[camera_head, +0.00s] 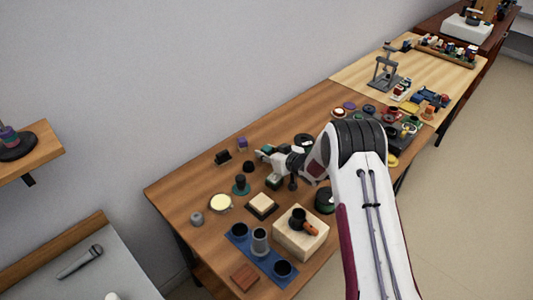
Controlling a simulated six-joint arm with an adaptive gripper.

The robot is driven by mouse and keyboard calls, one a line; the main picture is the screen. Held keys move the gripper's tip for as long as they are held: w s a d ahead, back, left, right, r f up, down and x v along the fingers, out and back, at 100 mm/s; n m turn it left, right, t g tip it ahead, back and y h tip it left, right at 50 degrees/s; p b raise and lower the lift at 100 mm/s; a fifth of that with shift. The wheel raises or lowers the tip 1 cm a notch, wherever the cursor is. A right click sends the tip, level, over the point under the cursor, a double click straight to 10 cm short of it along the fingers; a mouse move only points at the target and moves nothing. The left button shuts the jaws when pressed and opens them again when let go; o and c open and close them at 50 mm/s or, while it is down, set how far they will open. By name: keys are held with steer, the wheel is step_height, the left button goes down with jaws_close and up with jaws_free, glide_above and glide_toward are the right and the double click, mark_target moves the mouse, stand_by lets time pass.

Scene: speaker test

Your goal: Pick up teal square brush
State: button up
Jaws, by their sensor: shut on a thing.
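My gripper (264,156) is over the middle of the brown wooden table, reaching in from the right and pointing left. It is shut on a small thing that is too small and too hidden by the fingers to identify. A teal-based piece with a dark upright knob (240,186) stands on the table to the lower left of my gripper, apart from it. Its base looks rounded, and I cannot tell whether it is a brush. No clearly square teal brush can be made out.
Around my gripper are a black block (222,158), a purple block (242,144) and a cream-topped square (262,204). A pale wooden box (301,232) and a blue mat with cups (261,257) stand in front. The table's left end (168,194) is clear.

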mark_target(267, 147)
steer(key=shift+r, duration=4.75)
